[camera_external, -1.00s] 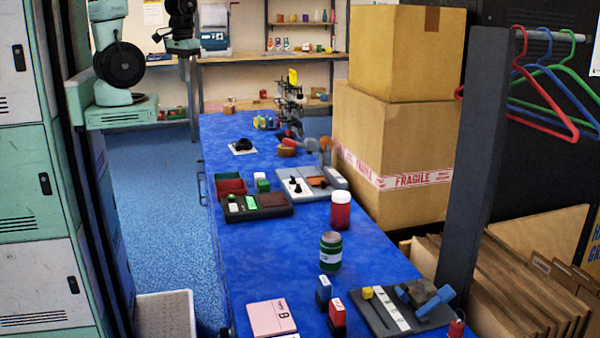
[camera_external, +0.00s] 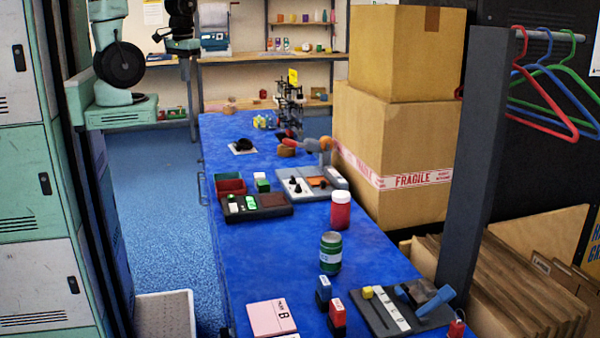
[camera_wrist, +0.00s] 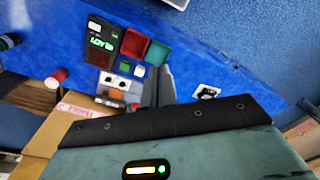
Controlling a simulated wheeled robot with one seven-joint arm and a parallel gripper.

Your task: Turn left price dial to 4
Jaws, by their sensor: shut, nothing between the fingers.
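A pale grey panel with two small knobs (camera_external: 296,186) and an orange part lies on the blue table, mid-length, in the external view. In the wrist view the panel's two round knobs (camera_wrist: 115,80) show left of my gripper. Beside it is a dark panel (camera_external: 270,212) with a lit green display, which also shows in the wrist view (camera_wrist: 100,44). Markings and the dials' settings are too small to read. My gripper (camera_wrist: 160,75) is shut and empty above the table, right of the knobs and apparently apart from them.
A red bin (camera_wrist: 135,43) and a green bin (camera_wrist: 157,53) stand beside the panels. A red jar (camera_external: 340,213) and a green jar (camera_external: 330,252) stand nearer the camera. Stacked cartons (camera_external: 400,140) crowd the table's right edge. A black piece on a white plate (camera_wrist: 207,92) lies farther along.

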